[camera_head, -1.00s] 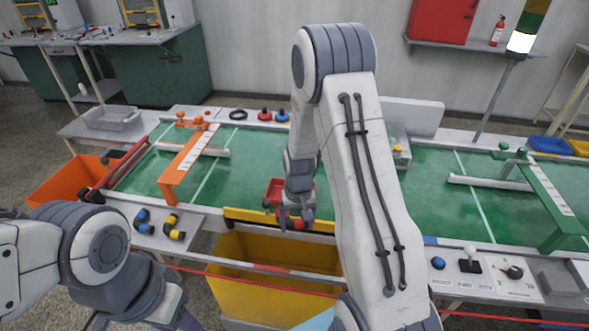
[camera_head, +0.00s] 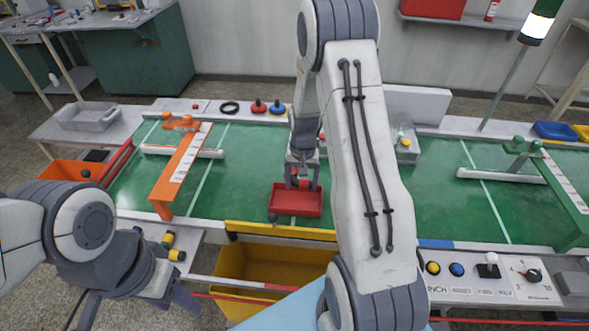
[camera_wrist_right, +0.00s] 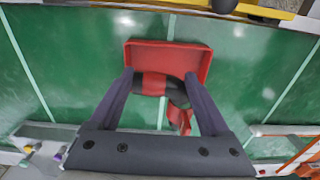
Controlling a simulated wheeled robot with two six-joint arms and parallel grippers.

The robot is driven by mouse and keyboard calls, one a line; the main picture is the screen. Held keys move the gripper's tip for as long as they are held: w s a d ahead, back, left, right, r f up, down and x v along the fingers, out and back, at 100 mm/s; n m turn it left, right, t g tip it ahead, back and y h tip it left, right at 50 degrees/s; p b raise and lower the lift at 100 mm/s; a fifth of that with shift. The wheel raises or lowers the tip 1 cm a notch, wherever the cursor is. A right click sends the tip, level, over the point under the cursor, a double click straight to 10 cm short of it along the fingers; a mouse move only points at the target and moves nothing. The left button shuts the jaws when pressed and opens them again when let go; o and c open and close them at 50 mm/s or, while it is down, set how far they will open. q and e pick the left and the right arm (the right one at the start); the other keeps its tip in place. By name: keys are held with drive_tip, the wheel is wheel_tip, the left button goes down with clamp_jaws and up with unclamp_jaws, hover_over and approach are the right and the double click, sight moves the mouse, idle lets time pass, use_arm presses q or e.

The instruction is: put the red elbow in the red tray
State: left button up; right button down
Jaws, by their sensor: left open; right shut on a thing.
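The red tray (camera_head: 283,205) lies on the green surface in front of me, behind a yellow bar. It also shows in the right wrist view (camera_wrist_right: 167,46). My right gripper (camera_head: 302,183) is over the tray's far part in the head view. In the right wrist view its fingers (camera_wrist_right: 167,92) are shut on the red elbow (camera_wrist_right: 154,84), which has dark ends. The elbow overlaps the tray's edge there; I cannot tell whether it touches the tray. In the head view the elbow is mostly hidden. My left gripper (camera_head: 138,312) is open and empty at the lower left.
An orange gantry (camera_head: 182,168) stands left of the tray, a green one (camera_head: 567,195) far right. A yellow bin (camera_head: 250,268) is below the near edge. Yellow-and-black fittings (camera_head: 170,245) lie near my left arm. A control panel (camera_head: 490,280) is at right.

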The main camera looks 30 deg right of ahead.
drive_tip(key=shift+w+a+f, duration=0.1)
drive_tip(key=shift+w+a, duration=0.05)
drive_tip(key=shift+w, duration=0.2)
drive_tip(key=shift+d+f+b, duration=0.25)
drive_tip(key=shift+f+b, duration=0.55)
drive_tip(key=shift+b, duration=0.05)
wheel_tip(320, 180, down, 2)
drive_tip(key=shift+f+b, duration=0.25)
drive_tip(key=shift+b, duration=0.85)
drive_tip(key=shift+f+b, duration=1.85)
drive_tip(key=shift+f, duration=1.15)
unclamp_jaws()
drive_tip(key=shift+r, duration=0.15)
